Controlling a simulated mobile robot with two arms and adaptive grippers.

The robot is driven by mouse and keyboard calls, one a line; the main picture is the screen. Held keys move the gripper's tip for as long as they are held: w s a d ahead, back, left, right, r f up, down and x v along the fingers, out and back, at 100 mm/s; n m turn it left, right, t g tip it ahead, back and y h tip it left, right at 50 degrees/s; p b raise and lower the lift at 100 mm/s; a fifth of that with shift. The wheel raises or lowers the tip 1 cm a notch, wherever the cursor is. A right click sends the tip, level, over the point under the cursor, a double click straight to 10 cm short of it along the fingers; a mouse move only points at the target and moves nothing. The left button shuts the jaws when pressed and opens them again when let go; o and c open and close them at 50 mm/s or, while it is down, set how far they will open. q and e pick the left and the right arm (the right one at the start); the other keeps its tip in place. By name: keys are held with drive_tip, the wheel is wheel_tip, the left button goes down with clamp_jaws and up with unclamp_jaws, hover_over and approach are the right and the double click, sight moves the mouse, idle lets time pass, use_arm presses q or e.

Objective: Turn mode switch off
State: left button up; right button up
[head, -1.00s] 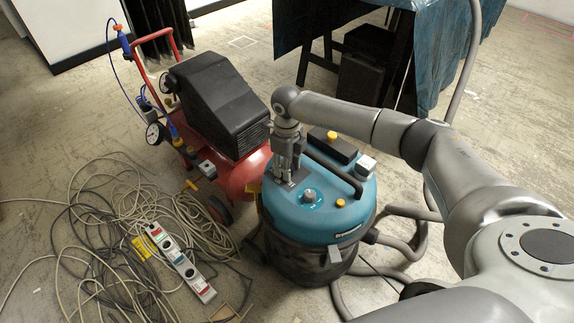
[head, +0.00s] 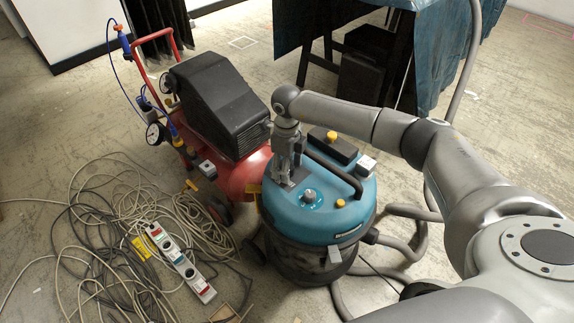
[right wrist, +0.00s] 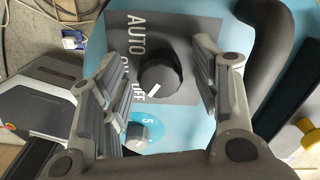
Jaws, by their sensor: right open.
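The mode switch (right wrist: 163,76) is a round black knob on a dark grey plate (right wrist: 185,30) marked AUTO, ON and OFF, seen in the right wrist view. Its white pointer mark lies on the lower side, close to the OFF label. The plate is on the teal lid of a vacuum cleaner (head: 285,212). My right gripper (right wrist: 161,72) is open, with one finger on each side of the knob and visible gaps to it. In the head view the right gripper (head: 288,178) points down at the lid and hides the knob. My left gripper is not in view.
A second grey knob (head: 309,196) and a black handle (head: 334,173) are close to the gripper on the lid. A red compressor (head: 240,172) stands at the left. Tangled cables and a power strip (head: 180,262) lie on the floor.

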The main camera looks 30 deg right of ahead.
wheel_tip(320, 180, up, 12)
idle(0.6)
drive_tip(key=shift+a, duration=0.1)
